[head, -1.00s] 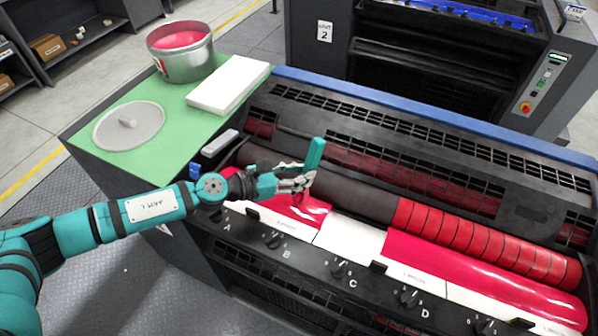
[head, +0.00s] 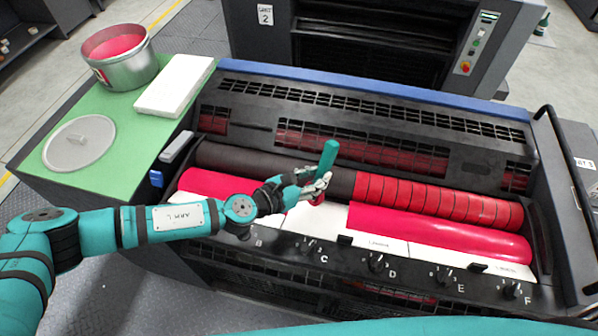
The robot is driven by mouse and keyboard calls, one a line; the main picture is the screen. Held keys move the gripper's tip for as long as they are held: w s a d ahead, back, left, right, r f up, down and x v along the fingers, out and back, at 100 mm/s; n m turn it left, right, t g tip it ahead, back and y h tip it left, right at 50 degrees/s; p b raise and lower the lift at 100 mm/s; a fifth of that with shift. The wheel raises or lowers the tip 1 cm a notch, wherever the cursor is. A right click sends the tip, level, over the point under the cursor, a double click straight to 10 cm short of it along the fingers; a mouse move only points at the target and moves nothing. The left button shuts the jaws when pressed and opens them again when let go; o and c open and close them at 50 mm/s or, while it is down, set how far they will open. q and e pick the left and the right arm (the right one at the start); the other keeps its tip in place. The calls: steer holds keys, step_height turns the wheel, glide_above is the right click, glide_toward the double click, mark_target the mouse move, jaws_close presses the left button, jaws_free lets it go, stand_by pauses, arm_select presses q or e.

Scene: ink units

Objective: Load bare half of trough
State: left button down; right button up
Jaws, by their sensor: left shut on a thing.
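The ink trough runs along the front of the press. Red ink (head: 205,182) lies in its left part, and a longer red band (head: 440,232) fills its right part. A white bare stretch (head: 328,216) shows between them; my arm hides the left band's end. My left gripper (head: 318,187) is shut on a teal-handled tool (head: 329,156), held tilted over the trough near knob C. Red shows at the tool's lower end; I cannot tell whether it touches the trough. The roller (head: 235,160) behind is dark on the left and red on the right. My right gripper is not in view.
A green-topped side table (head: 110,172) at left holds an open can of red ink (head: 122,58), a round grey lid (head: 78,143) and a white block (head: 174,86). A slotted guard (head: 370,110) stands behind the roller. Several knobs line the front ledge.

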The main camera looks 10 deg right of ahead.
mark_target(324, 164)
arm_select(q)
steer(key=shift+s+d, duration=0.25)
steer(key=shift+d, duration=0.55)
steer(key=shift+f+b, duration=1.25)
steer(key=shift+f, duration=0.4)
steer(key=shift+f+b, duration=0.5)
steer(key=shift+f, duration=0.15)
steer(key=shift+r, duration=0.1)
step_height(324, 164, up, 3)
steer(key=p, duration=0.3)
steer(key=shift+r, duration=3.75)
